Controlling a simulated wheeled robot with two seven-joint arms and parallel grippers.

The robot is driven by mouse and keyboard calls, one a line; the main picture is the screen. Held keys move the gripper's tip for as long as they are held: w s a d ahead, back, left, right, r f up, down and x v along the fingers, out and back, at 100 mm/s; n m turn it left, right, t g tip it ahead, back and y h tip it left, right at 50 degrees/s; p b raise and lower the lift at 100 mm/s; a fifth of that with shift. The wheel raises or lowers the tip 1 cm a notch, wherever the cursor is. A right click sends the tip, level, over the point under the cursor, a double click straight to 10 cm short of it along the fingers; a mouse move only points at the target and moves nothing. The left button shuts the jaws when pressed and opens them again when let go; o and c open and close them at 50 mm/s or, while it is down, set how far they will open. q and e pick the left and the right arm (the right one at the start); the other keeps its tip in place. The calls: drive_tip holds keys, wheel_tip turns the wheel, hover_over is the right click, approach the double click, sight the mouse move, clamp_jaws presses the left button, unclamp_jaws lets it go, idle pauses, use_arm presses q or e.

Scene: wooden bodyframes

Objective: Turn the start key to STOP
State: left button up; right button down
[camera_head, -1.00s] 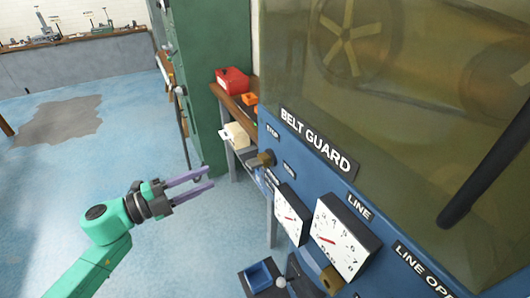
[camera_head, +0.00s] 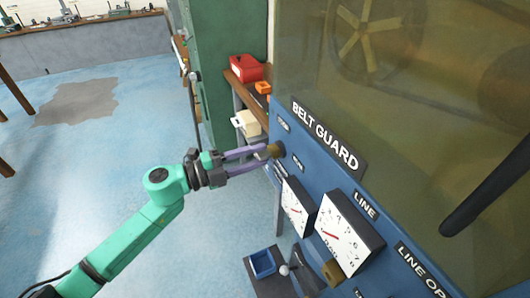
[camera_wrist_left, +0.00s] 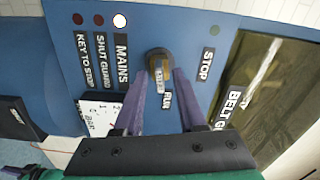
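The brass start key (camera_head: 274,150) sits on the upper left of the blue machine panel; it also shows in the left wrist view (camera_wrist_left: 160,66). My left gripper (camera_head: 262,158) is open, with its two purple fingers reaching to the key. In the left wrist view the fingers (camera_wrist_left: 162,95) lie on either side below the key, with a gap between them; contact is unclear. The STOP label (camera_wrist_left: 205,65) is right of the key and the RUN label (camera_wrist_left: 167,100) is just below it. The key's exact pointing is hard to tell.
Two white dials (camera_head: 346,232) and a second brass knob (camera_head: 334,272) are lower on the panel. A BELT GUARD plate (camera_head: 326,137) is right of the key. One lamp (camera_wrist_left: 120,20) glows white. A blue tray (camera_head: 262,263) is below; open floor lies left.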

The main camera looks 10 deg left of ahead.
use_arm(q)
clamp_jaws()
drive_tip(key=n+p, duration=0.9)
drive_tip(key=shift+p, duration=0.4)
idle(0.8)
